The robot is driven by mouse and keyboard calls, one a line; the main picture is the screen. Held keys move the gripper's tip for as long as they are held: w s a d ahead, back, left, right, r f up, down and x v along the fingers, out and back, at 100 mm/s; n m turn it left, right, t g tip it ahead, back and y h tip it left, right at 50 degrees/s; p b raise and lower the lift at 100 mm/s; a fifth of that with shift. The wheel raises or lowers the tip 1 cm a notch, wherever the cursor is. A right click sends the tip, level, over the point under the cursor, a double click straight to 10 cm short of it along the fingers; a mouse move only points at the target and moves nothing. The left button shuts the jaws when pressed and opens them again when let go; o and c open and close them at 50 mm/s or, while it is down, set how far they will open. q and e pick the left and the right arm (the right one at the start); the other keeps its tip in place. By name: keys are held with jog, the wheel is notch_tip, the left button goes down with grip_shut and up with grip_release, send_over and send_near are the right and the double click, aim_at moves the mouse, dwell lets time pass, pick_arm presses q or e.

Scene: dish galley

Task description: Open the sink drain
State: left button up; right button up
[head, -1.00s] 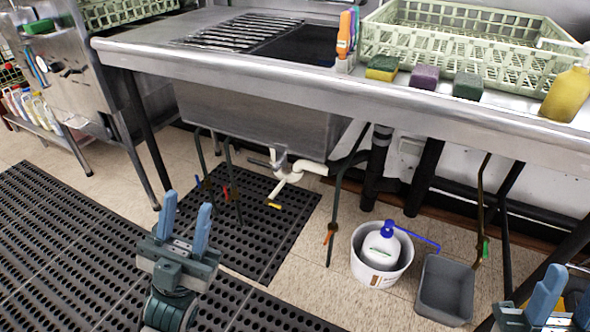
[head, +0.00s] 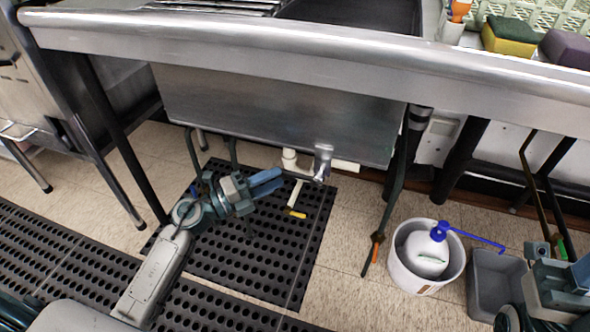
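The sink drain hangs under the steel sink basin (head: 270,110). It has white pipes (head: 291,160), a grey metal fitting (head: 322,162), and a thin white stem ending in a yellow tip (head: 297,214). My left gripper (head: 281,178) is under the basin, just left of the drain, with its blue fingers pointing right towards it. The fingers look slightly apart and hold nothing visible. Whether a fingertip touches the drain I cannot tell. My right gripper (head: 578,275) is partly cut off at the lower right edge, and its finger gap is not clear.
A black perforated mat (head: 240,265) lies below the drain. A white bucket (head: 405,275) with a blue-topped pump bottle (head: 432,250) and a grey bin (head: 492,285) stand to the right. A dark table leg (head: 397,190) with an orange clip stands between drain and bucket.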

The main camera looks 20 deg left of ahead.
aim_at(299, 174)
pick_arm(q)
jog(key=f+x, duration=0.1)
jog(key=x, duration=0.5)
jog(key=shift+d+r+b, duration=0.2)
jog(key=shift+r+b, duration=0.1)
jog(key=shift+r, duration=0.15)
jog(key=shift+w, duration=0.1)
grip_shut()
